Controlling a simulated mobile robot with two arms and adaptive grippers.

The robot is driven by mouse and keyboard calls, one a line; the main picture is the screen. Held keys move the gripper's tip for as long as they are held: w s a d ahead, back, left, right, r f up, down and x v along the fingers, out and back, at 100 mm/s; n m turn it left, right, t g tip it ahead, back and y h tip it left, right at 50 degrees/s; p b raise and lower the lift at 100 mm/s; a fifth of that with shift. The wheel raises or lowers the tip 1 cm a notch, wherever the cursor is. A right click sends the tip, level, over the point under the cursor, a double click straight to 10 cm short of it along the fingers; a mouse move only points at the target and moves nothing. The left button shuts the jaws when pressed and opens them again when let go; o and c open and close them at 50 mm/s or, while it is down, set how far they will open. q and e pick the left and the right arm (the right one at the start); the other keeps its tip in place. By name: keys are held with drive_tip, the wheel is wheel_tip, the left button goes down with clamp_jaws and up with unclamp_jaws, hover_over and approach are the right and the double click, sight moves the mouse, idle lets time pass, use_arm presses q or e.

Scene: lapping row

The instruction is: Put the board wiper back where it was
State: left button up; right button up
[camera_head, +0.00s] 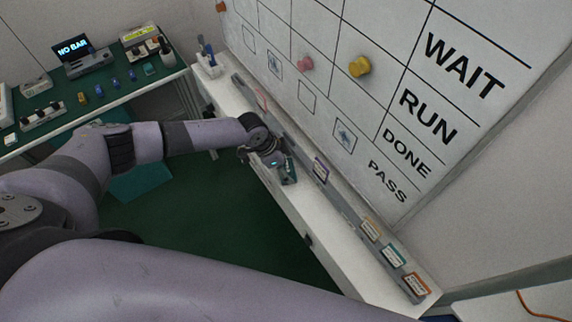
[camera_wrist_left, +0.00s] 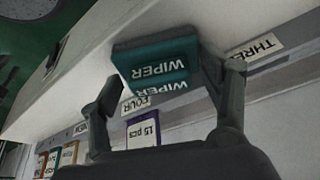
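The board wiper (camera_wrist_left: 155,62) is a teal and dark block lettered WIPER. In the head view the wiper (camera_head: 290,172) shows at the tip of my left gripper (camera_head: 280,164), over the white ledge (camera_head: 300,205) below the board. A label reading WIPER (camera_wrist_left: 160,88) is on the ledge strip, close behind the wiper in the wrist view. Whether the wiper touches the ledge I cannot tell. My right gripper is not in view.
The whiteboard (camera_head: 385,130) with WAIT, RUN, DONE and PASS rises behind the ledge. Coloured cards (camera_head: 393,256) stand along the grey strip, with a purple-edged one (camera_head: 321,168) near my gripper. A cup of pens (camera_head: 208,62) stands at the ledge's far end. A green bench (camera_head: 110,90) holds instruments.

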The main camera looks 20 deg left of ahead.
use_arm(q)
drive_tip(key=o, duration=0.4)
drive_tip(key=shift+r, duration=0.1)
drive_tip(key=b+v, duration=0.1)
drive_tip(key=v, duration=1.1)
